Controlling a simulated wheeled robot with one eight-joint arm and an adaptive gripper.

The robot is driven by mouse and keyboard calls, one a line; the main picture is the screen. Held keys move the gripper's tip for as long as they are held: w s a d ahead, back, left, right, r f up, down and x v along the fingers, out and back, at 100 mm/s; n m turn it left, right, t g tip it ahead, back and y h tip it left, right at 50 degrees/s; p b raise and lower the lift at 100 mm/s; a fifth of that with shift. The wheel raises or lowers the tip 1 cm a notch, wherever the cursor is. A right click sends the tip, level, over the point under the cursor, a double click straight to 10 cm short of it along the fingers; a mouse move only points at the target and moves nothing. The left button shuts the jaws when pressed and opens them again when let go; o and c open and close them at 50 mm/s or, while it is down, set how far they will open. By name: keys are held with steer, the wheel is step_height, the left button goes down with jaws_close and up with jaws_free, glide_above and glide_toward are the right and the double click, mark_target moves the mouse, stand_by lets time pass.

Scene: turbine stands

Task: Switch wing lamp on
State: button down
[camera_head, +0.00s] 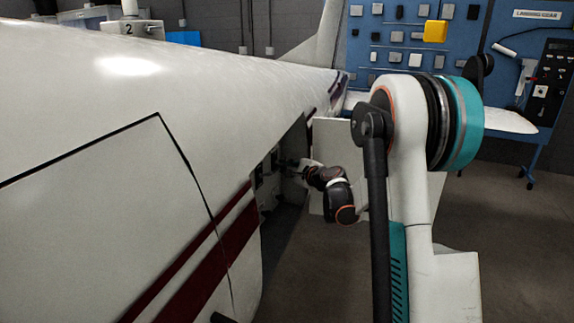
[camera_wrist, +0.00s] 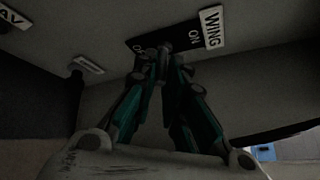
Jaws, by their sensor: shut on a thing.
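In the wrist view, the wing switch's black plate (camera_wrist: 180,40) sits beside a white label reading "WING" (camera_wrist: 212,27). The word "ON" shows at the plate's right end, and "OFF" is partly hidden at its left. My gripper (camera_wrist: 163,52) has its two fingers brought together at the plate, shut on the switch lever. The lever itself is hidden by the fingertips, so its position cannot be told. In the head view, my arm reaches into an open bay in the white fuselage, with my gripper (camera_head: 287,166) at the panel inside, small and dark.
Another switch (camera_wrist: 88,65) is left of my fingers, near a label ending in "AV" (camera_wrist: 12,16). The white fuselage (camera_head: 100,190) fills the left of the head view. An open door panel (camera_head: 330,140) stands behind my wrist. A blue tool board (camera_head: 400,40) is at the back.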

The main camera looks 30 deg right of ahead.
steer(key=shift+w+a+r+n+g+h+p, duration=0.15)
steer(key=shift+r+n+g+h+p, duration=0.55)
steer(key=shift+g+p, duration=0.75)
steer(key=shift+w+a+r+n+g+h+p, duration=0.15)
steer(key=shift+r+n+g+h+p, duration=0.35)
steer(key=shift+r+g+p, duration=0.65)
steer(key=shift+f+p, duration=0.25)
steer(key=shift+p, duration=0.15)
steer(key=c, duration=1.7)
jaws_free()
steer(key=shift+o, duration=0.2)
steer(key=v, duration=0.7)
steer(key=shift+r, duration=0.2)
